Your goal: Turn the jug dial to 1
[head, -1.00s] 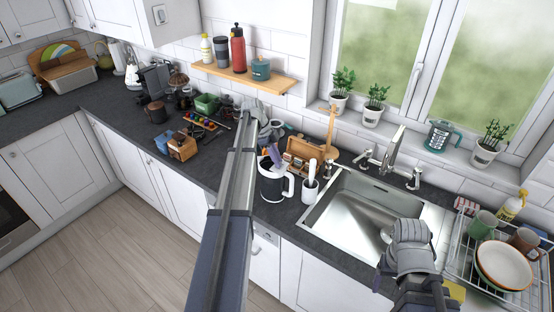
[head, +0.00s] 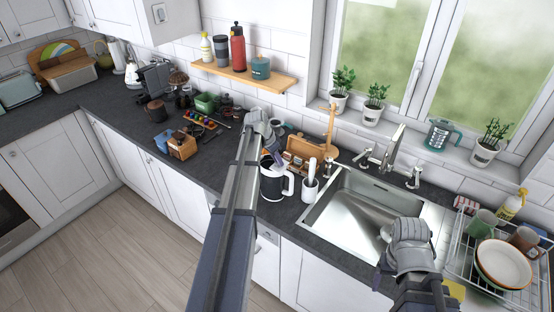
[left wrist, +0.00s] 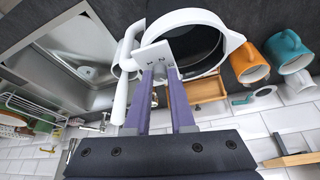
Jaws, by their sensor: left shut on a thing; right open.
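My left gripper (head: 270,161) is over the jug. My right gripper (head: 384,262) is open and empty above the sink's front right.
A wooden box (head: 303,147) is behind. A dish rack (head: 500,290) is at far right. The worktop left of the jug has some clear room.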

